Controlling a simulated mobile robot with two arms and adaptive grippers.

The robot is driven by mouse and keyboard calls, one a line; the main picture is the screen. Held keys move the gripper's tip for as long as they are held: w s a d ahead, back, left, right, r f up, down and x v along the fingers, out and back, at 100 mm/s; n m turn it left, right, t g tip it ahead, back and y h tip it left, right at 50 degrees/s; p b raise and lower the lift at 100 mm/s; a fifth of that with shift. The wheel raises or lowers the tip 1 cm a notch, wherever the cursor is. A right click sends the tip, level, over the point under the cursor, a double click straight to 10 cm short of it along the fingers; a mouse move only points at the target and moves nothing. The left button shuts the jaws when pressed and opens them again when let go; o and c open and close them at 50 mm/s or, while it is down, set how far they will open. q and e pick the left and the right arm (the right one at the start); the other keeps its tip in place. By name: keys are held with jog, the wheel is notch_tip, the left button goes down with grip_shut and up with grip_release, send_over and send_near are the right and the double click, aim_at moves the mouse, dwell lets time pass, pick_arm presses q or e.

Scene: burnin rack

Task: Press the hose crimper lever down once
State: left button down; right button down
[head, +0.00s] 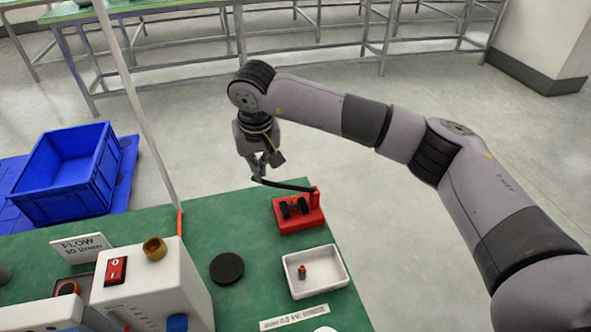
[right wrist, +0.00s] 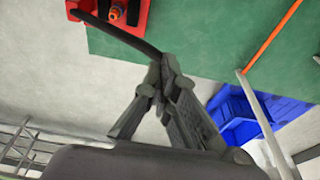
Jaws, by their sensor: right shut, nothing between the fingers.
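The red hose crimper (head: 299,222) stands at the far right corner of the green bench, with black parts on its base. Its black lever (head: 289,186) runs left from the red post and out past the base. My right gripper (head: 259,174) points down, shut and empty, at the lever's free end. In the right wrist view the shut fingertips (right wrist: 166,66) overlap the end of the lever (right wrist: 118,35); whether they touch it I cannot tell. The red crimper (right wrist: 130,14) is cut off at the top there. My left gripper is not in view.
A white tray (head: 336,287) with a small orange-red part (head: 302,271) sits in front of the crimper. A black disc (head: 227,267) and a white device with a red switch (head: 116,269) are to the left. A blue crate (head: 67,179) stands beyond the bench at left.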

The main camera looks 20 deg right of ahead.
jog(key=w+p+v, duration=0.2)
jog(key=p+v, duration=0.2)
jog(key=v, duration=0.5)
jog(key=shift+r+p, duration=0.3)
jog(key=shift+r, duration=0.2)
jog(key=shift+s, duration=0.1)
dwell(0.3)
